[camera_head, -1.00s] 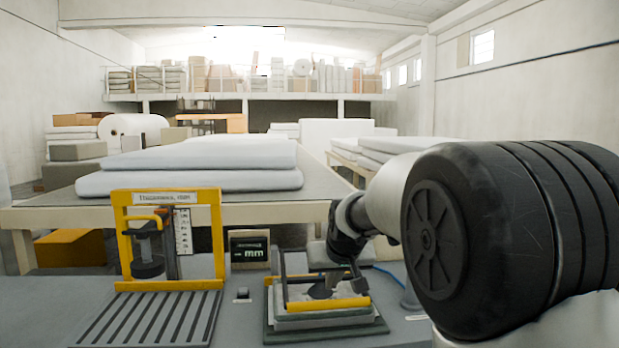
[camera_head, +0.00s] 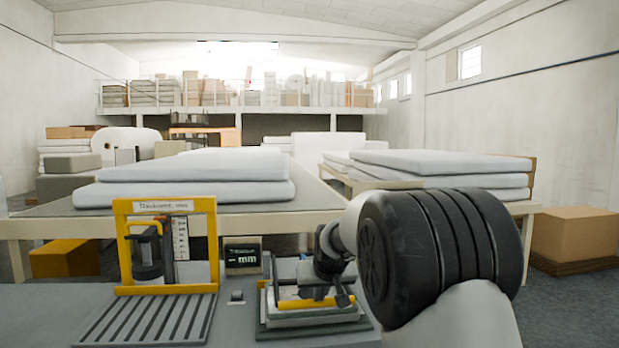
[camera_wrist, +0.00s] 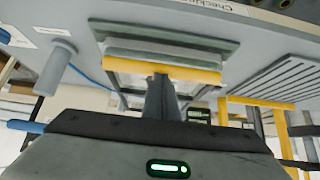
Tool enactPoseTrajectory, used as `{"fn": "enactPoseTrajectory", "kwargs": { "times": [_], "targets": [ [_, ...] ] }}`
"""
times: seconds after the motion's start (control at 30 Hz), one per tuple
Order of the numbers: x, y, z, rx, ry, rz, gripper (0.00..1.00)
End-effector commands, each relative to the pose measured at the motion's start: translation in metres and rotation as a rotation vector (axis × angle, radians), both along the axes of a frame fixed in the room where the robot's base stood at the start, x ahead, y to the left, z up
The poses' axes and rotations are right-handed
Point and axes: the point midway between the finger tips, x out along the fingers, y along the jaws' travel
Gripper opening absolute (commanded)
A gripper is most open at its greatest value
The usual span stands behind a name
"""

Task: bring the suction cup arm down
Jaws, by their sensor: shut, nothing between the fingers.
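A low test stand (camera_head: 315,323) of stacked grey and green plates sits on the grey bench. A dark hinged frame (camera_head: 273,275) with a yellow bar (camera_head: 302,303) rises over the plates; it appears to be the suction cup arm, but no cup can be made out. My gripper (camera_head: 332,296) is shut with nothing in it, pointing down at the bar. In the wrist view, which is upside down, the shut fingers (camera_wrist: 162,97) reach to the yellow bar (camera_wrist: 165,69) in front of the plates (camera_wrist: 165,38). I cannot tell whether they touch it.
A yellow thickness gauge (camera_head: 166,202) with a slatted plate (camera_head: 150,318) stands to the left. A small dark display (camera_head: 243,257) stands behind. A grey peg (camera_wrist: 57,65) stands on the bench in the wrist view. A table with white wadding slabs (camera_head: 190,180) lies beyond.

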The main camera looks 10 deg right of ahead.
Motion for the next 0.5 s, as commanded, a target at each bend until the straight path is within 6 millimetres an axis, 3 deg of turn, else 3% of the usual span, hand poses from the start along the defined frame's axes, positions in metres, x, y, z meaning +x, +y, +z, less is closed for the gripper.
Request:
{"fn": "enactPoseTrajectory", "kwargs": {
  "times": [0.03,0.23,0.37,0.5],
  "targets": [
    [-0.007,0.001,-0.023,0.000,0.043,0.001,0.00],
    [-0.007,0.001,-0.017,0.000,0.040,0.001,0.00],
    [-0.005,0.001,0.002,0.000,0.031,0.001,0.00],
    [-0.002,0.000,0.038,0.000,0.008,0.001,0.00]
  ]
}}
